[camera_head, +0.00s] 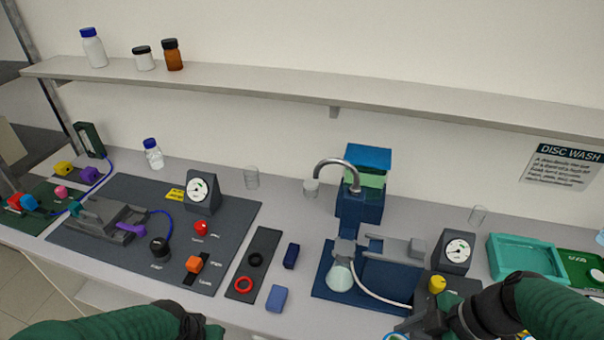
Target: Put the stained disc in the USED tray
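I cannot make out a stained disc for certain. A white disc (597,275) lies at the right edge on a green labelled panel (575,258), whose lettering I cannot read surely. A teal tray (527,259) stands just left of that panel and looks empty; no USED label shows on it. My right gripper (410,332) reaches in from the lower right, in front of the blue rig. A blue and white rim (397,337) shows by its tips, cut off by the frame. My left gripper (190,325) is at the bottom left, its fingers mostly hidden.
A blue rig (372,285) with a pale round piece (340,277) and a tube stands at centre right. A gauge (454,252) is beside it. A dark panel (130,215) with knobs fills the left. A shelf (300,95) runs across the back.

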